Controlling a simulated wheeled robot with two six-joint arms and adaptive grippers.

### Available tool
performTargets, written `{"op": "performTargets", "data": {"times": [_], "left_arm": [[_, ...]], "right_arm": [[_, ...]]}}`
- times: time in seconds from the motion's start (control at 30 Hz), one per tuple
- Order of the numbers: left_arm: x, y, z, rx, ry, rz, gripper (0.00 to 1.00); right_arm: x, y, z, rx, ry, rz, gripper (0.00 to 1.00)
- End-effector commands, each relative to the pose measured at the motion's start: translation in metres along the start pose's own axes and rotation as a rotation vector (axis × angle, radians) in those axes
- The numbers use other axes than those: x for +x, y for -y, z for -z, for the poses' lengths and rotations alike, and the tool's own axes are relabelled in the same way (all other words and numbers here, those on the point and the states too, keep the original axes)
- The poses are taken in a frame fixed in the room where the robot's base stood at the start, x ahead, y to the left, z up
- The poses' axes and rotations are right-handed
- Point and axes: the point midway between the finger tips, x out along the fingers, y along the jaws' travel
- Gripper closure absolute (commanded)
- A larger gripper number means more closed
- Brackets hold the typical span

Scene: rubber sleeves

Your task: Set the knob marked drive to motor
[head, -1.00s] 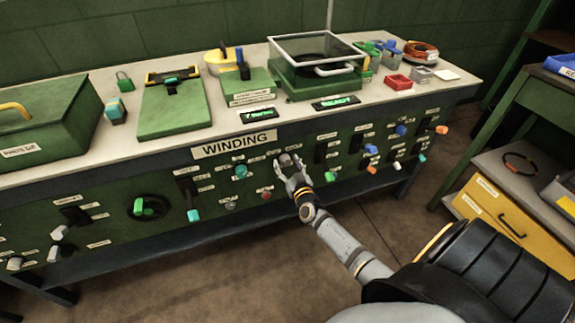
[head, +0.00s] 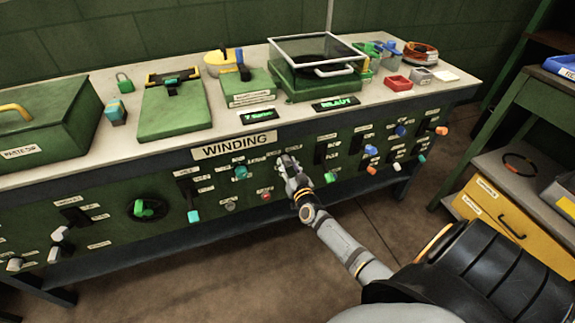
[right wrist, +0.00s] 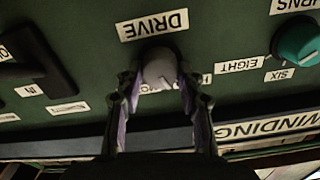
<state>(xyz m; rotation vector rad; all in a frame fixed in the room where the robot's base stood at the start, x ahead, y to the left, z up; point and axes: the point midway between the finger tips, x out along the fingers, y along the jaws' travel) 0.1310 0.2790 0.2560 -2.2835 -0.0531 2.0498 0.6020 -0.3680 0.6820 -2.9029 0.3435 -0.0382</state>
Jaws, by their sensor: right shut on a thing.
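The drive knob (right wrist: 159,70) is round and pale grey, below the label DRIVE (right wrist: 153,24) in the right wrist view, which shows the panel upside down. My right gripper (right wrist: 158,88) has its two fingers on either side of this knob and is shut on it. A label beyond the knob (right wrist: 155,88) is mostly covered; only letters like MO show. In the head view my right gripper (head: 287,163) is at the front panel, right of the WINDING sign, and hides the knob. My left gripper is not in view.
A teal knob (right wrist: 297,44) and a black switch (right wrist: 30,62) flank the drive knob. In the head view a black switch (head: 320,153) and a green knob (head: 331,177) are close right of my gripper. The floor before the bench is clear.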

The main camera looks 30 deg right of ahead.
Motion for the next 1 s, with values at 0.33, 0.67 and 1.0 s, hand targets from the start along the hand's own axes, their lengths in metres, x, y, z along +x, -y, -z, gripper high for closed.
{"op": "performTargets", "data": {"times": [0.33, 0.67, 1.0], "left_arm": [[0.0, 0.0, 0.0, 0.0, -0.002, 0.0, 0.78], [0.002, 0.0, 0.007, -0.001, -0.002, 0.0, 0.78], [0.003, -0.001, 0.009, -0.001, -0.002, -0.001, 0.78]], "right_arm": [[0.0, -0.002, -0.001, 0.325, 0.001, 0.0, 0.94], [0.0, -0.003, -0.002, 0.633, 0.001, 0.0, 0.94], [0.0, -0.004, -0.003, 0.88, 0.002, -0.001, 0.94]]}}
